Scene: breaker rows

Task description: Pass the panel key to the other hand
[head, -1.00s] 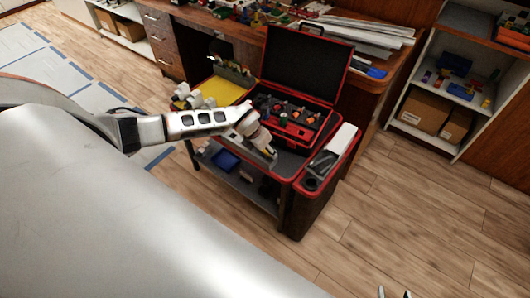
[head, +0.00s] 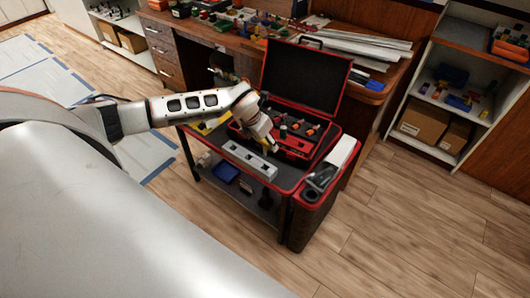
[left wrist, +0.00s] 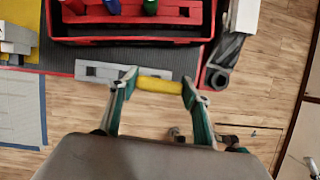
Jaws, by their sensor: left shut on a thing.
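The panel key shows in the left wrist view as a yellow bar (left wrist: 160,84), held crosswise between the fingertips of my left gripper (left wrist: 159,81). In the head view my left gripper (head: 268,142) is over the front of the cart, beside the red-edged case, and only a small bit of yellow shows at its tip. My left gripper is shut on the key. My right gripper is not clearly seen in either view.
The black cart carries an open red-edged case (head: 303,77) and a grey block with holes (head: 249,160). A dark holder (head: 320,178) is at its right corner. A desk stands behind, a shelf (head: 419,97) at right. The floor (head: 400,230) at right is clear.

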